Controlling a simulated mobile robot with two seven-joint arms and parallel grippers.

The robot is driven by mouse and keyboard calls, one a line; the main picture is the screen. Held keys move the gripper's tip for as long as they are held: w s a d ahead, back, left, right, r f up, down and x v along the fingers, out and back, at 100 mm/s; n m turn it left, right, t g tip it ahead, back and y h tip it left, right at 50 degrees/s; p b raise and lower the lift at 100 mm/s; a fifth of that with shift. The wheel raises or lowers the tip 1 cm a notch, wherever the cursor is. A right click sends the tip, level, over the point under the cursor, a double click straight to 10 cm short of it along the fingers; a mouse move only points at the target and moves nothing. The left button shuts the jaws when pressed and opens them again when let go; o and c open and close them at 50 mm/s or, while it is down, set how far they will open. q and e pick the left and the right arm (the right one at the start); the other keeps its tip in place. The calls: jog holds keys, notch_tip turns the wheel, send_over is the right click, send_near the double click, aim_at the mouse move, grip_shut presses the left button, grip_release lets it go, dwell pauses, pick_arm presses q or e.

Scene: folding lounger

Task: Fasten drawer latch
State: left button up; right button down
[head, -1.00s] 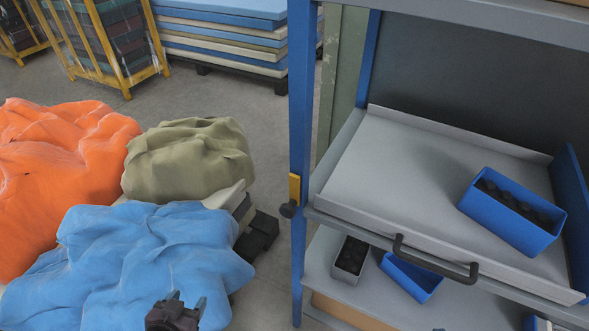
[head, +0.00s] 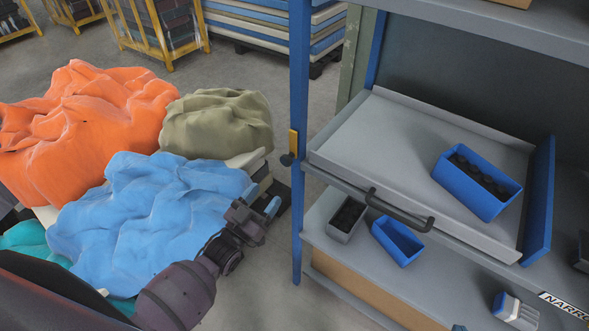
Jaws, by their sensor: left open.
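The drawer (head: 400,135) is a shallow grey tray in the blue-and-grey shelf unit, with a black bar handle (head: 398,212) on its front. The latch (head: 293,143) is a small yellow plate with a dark knob (head: 287,159) on the blue front post, just left of the drawer's front corner. The yellow plate stands upright along the post. My left gripper (head: 262,199) is open and empty, below and left of the latch and apart from it, over the edge of the blue fabric pile. My right gripper is not in view.
A blue bin (head: 478,187) with dark parts sits in the drawer. A grey bin (head: 346,219) and an empty blue bin (head: 397,241) stand on the shelf below. Blue (head: 150,220), orange (head: 85,125) and olive (head: 215,125) fabric heaps lie left. Floor shows between heaps and shelf.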

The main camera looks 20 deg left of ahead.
aim_at(284, 162)
pick_arm(q)
jog(key=shift+t, duration=0.5)
jog(key=x, duration=0.5)
jog(key=r+p+x, duration=0.1)
jog(key=x, duration=0.4)
jog(key=shift+s+a+r, duration=0.1)
jog(key=shift+s+r, duration=0.05)
jog(key=shift+s, duration=0.1)
jog(key=shift+w+r, duration=0.15)
jog(key=shift+w, duration=0.3)
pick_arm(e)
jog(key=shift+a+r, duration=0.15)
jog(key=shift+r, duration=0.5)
pick_arm(q)
jog(key=shift+c, duration=0.4)
grip_shut()
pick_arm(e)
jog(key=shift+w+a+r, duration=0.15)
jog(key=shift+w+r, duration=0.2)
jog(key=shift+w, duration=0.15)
